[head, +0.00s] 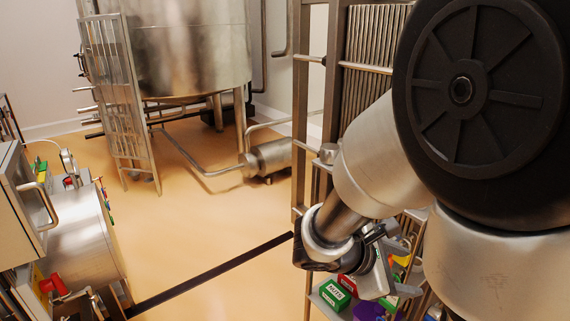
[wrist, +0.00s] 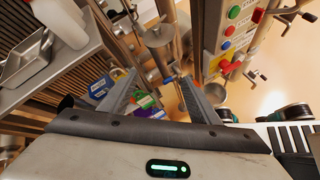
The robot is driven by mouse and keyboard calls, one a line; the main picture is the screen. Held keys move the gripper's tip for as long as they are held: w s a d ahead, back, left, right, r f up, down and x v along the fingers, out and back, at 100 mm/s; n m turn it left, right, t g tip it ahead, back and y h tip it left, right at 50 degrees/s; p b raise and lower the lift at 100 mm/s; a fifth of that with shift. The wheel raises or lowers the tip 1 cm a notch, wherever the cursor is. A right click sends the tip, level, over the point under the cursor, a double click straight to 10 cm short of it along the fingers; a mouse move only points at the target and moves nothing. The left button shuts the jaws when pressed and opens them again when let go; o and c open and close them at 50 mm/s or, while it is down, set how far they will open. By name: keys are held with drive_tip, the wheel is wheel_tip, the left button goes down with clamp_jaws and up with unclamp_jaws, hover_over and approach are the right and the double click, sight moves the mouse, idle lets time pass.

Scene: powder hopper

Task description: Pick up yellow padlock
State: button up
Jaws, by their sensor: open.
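My gripper (head: 402,268) is in the lower right of the head view, low in front of a metal rack. Its jaws are open. In the wrist view my gripper (wrist: 160,82) shows both grey fingers spread apart, with nothing held between them. I cannot clearly make out a yellow padlock in either view. A small yellow and red patch (head: 402,260) shows beside the fingers in the head view, too small and covered to name.
A metal rack (head: 299,100) stands close to my arm. A steel tank (head: 190,45) stands at the back. A panel with coloured buttons (wrist: 232,38) is at the upper right of the wrist view. The middle floor is clear.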

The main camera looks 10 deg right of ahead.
drive_tip(key=w+a+f+n+t+h, duration=0.1)
drive_tip(key=w+a+f+n+t, duration=0.1)
drive_tip(key=w+f+n+t, duration=0.45)
drive_tip(key=w+d+f, duration=0.1)
drive_tip(key=w+d, duration=0.2)
drive_tip(key=d, duration=0.1)
drive_tip(key=w+d+f+n+g, duration=0.1)
drive_tip(key=w+d+f, duration=0.1)
drive_tip(key=d, duration=0.3)
drive_tip(key=w+d+f+n+g, duration=0.1)
drive_tip(key=w+d+f, duration=0.1)
drive_tip(key=w+d, duration=0.2)
drive_tip(key=shift+w+d+f, duration=0.1)
drive_tip(key=shift+w+d, duration=0.15)
drive_tip(key=shift+d, duration=0.05)
drive_tip(key=c, duration=1.2)
